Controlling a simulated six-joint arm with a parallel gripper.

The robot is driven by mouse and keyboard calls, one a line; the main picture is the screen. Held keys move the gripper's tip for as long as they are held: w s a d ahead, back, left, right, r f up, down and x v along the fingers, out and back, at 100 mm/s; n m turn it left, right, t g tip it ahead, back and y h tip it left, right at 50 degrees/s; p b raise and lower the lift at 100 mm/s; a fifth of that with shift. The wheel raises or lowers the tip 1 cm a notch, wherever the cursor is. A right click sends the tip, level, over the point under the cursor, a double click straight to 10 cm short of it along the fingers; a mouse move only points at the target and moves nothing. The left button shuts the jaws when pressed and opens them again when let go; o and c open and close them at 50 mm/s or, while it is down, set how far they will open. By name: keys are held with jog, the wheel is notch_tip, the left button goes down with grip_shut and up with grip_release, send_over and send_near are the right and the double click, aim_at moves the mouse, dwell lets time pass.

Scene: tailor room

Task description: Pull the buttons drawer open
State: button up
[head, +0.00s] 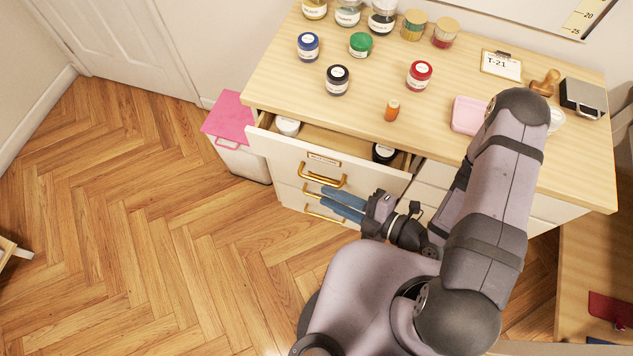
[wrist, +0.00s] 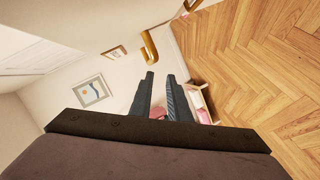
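The cabinet's top drawer (head: 285,152) stands partly open in the head view, with a small label (head: 324,159) too small to read and a gold handle (head: 330,184). A white-lidded jar (head: 288,125) and a dark jar (head: 384,152) are inside. Lower handles (head: 322,215) show on drawers that look shut. I cannot tell which drawer is for buttons. My gripper (head: 322,198) is at the cabinet front, below the top drawer, fingers pointing left. In the wrist view its fingers (wrist: 160,77) are apart and empty, with a gold handle (wrist: 148,47) just beyond the tips, not between them.
The cabinet top (head: 290,75) holds several jars, an orange spool (head: 392,110), a pink box (head: 468,115) and a T-21 card (head: 501,65). A pink-lidded bin (head: 230,118) stands left of the cabinet.

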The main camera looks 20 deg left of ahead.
aim_at(316, 179)
jog(key=shift+w+d+r+m+t, duration=0.3)
jog(key=shift+w+d+m+t, duration=0.3)
jog(key=shift+w+m+t, duration=0.25)
jog(key=shift+x, duration=1.4)
jog(key=shift+p+x, duration=0.65)
jog(key=shift+x, duration=1.6)
jog(key=shift+s, duration=0.15)
grip_shut()
